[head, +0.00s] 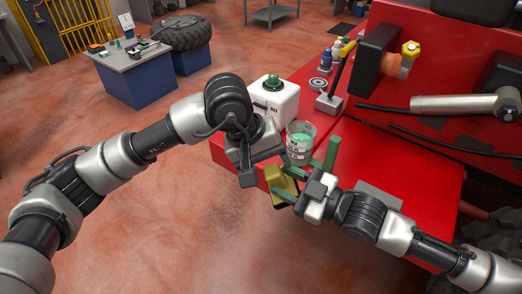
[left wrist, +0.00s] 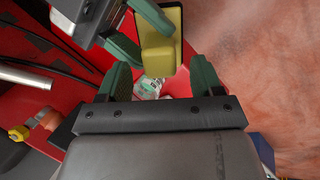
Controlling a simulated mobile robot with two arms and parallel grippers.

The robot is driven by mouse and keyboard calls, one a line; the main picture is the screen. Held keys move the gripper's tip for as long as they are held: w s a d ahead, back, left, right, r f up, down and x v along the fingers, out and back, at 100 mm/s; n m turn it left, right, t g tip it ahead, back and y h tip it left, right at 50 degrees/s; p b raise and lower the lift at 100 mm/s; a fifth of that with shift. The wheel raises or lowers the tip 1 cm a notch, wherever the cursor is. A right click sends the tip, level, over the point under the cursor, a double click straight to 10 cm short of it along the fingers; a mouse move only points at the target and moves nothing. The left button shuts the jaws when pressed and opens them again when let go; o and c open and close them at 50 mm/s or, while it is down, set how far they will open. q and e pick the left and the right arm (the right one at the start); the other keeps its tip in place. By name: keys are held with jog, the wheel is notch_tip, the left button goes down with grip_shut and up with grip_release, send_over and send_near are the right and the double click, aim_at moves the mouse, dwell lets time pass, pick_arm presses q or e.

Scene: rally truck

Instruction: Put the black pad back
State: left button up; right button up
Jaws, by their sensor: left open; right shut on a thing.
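A yellow block with a black backing or edge (head: 286,184) is in my right gripper (head: 287,195), at the front left corner of the red bench. It also shows in the left wrist view (left wrist: 160,45), yellow face toward that camera, its black edge around it. I cannot tell whether this black part is the black pad. My left gripper (head: 284,168) is open and empty close by. In the left wrist view its two green fingers (left wrist: 161,80) stand apart below the yellow block.
A clear cup with green contents (head: 300,155) and a white jug with green cap (head: 272,103) stand on the red bench (head: 430,180) beside my grippers. A dark grey flat patch (head: 379,194) lies on the bench. Bottles and a lever stand behind.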

pick_arm(q)
jog(key=shift+f, duration=0.15)
jog(key=shift+c, duration=0.3)
jog(key=c, duration=1)
grip_shut()
pick_arm(e)
jog(key=o, duration=1.3)
